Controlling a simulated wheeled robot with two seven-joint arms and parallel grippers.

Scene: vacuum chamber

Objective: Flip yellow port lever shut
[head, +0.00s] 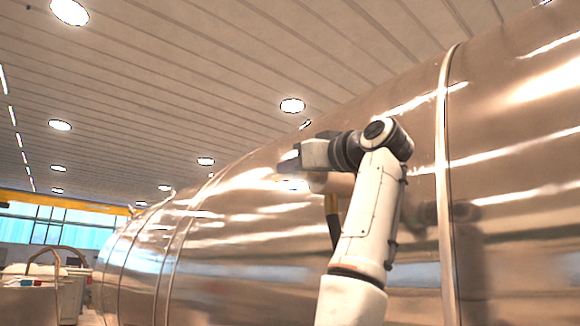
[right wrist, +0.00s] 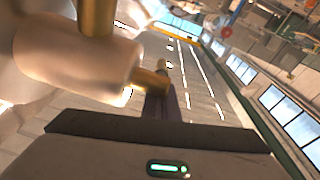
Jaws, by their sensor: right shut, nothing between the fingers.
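The yellow lever (head: 332,220) hangs down below a short pinkish port (head: 335,184) on the side of the shiny metal chamber, partly behind my right arm. In the right wrist view, a brassy yellow bar (right wrist: 96,16) stands at the top left by the rounded port body (right wrist: 78,62), and a short yellow stub (right wrist: 150,80) sticks out of the port's end. My right gripper (head: 298,153) is shut and empty, just above the port in the head view. Its dark fingers (right wrist: 166,106) are close beside the stub in the wrist view; I cannot tell whether they touch. My left gripper is out of view.
The large copper-coloured chamber (head: 510,130) fills the right side, with a raised band (head: 443,180) right of my arm. A basket (head: 38,290) and a white bin (head: 72,300) stand at the lower left. The space above the chamber is open to the ceiling.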

